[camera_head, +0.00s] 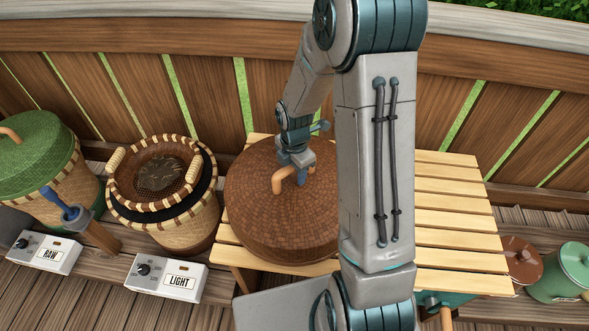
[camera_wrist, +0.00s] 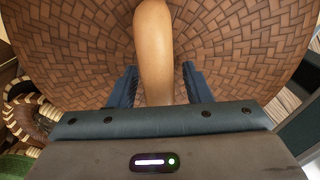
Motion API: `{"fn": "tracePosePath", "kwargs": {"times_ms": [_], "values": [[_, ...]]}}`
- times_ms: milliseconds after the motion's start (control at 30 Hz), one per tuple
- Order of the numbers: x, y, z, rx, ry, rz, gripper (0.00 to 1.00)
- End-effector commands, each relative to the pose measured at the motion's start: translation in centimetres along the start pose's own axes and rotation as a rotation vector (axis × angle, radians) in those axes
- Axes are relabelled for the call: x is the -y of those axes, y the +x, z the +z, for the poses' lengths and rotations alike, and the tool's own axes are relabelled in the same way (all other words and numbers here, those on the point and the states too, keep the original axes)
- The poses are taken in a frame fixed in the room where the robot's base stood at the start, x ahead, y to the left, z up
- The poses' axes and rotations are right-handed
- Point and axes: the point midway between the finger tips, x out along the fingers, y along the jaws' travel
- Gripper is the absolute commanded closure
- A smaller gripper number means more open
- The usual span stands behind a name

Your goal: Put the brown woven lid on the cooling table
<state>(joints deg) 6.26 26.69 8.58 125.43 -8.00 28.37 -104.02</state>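The brown woven lid (camera_head: 262,220) is over the left part of the slatted wooden cooling table (camera_head: 450,225). It looks level, and I cannot tell whether it rests fully on the slats. Its tan arched handle (camera_head: 288,179) stands up at the middle. My gripper (camera_head: 296,166) is down at the handle. In the wrist view the handle (camera_wrist: 154,45) runs between the two dark blue fingers of my gripper (camera_wrist: 160,88), which sit close on either side of it. The woven lid (camera_wrist: 235,50) fills most of that view. My arm hides the middle of the table.
An open woven basket (camera_head: 190,213) with dark contents stands left of the table, behind a LIGHT box (camera_head: 166,277). A green-lidded basket (camera_head: 35,165) and a RAW box (camera_head: 44,252) are farther left. Green and brown pots (camera_head: 568,275) stand at right. The table's right side is bare.

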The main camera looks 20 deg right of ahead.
Motion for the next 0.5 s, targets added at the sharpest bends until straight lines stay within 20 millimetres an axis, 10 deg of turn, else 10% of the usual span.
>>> {"fn": "tracePosePath", "kwargs": {"times_ms": [267,500], "values": [[0.0,-0.7,0.0,0.001,0.0,0.002,0.55],[-0.1,-5.3,0.1,0.003,0.0,0.006,0.55]]}}
